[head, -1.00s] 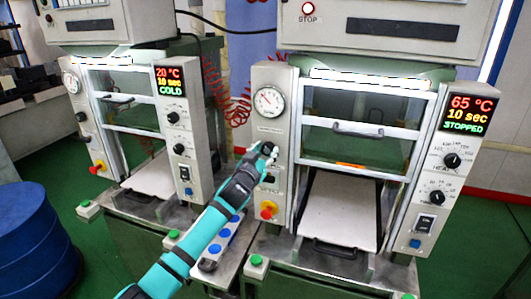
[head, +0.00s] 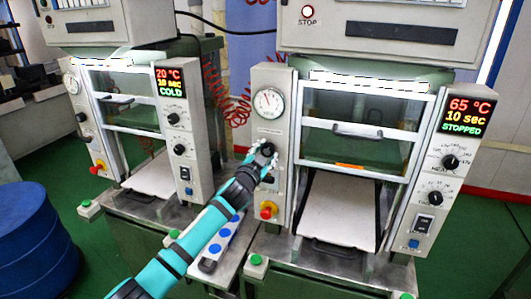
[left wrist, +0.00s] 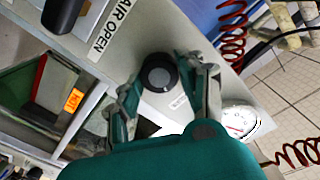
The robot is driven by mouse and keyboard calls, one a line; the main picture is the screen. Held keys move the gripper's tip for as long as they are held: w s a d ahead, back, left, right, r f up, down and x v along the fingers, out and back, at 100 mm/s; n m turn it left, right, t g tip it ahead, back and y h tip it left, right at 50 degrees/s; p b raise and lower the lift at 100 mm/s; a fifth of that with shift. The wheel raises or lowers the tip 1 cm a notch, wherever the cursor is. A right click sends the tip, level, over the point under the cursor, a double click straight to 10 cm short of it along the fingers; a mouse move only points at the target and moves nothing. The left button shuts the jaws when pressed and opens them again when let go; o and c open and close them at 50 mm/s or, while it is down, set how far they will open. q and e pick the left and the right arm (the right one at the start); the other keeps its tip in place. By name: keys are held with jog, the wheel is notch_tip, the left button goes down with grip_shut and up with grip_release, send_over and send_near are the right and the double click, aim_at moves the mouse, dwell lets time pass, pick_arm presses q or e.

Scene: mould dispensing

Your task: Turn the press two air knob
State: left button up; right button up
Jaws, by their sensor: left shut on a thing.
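The right-hand press (head: 345,205) has a dial gauge (head: 268,102) on its left panel, with a round black air knob (head: 267,149) below it. My left gripper (head: 260,158) reaches this knob from the lower left and is shut on it. In the left wrist view the knob (left wrist: 158,73) sits between the two fingers (left wrist: 162,85), with a small label beside it too small to read. The gauge (left wrist: 238,120) also shows there. My right gripper is not in view.
A second black knob (left wrist: 62,14) is close by, near an "AIR OPEN" label (left wrist: 108,27). A red emergency button (head: 267,209) is lower on the panel. The left-hand press (head: 150,180) and a blue drum (head: 35,240) stand to the left.

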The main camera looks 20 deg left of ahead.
pick_arm(q)
jog(key=shift+m, duration=0.6)
jog(key=o, duration=1.1)
jog(key=shift+o, duration=0.2)
jog(key=s, duration=1.2)
jog(key=shift+a, duration=0.3)
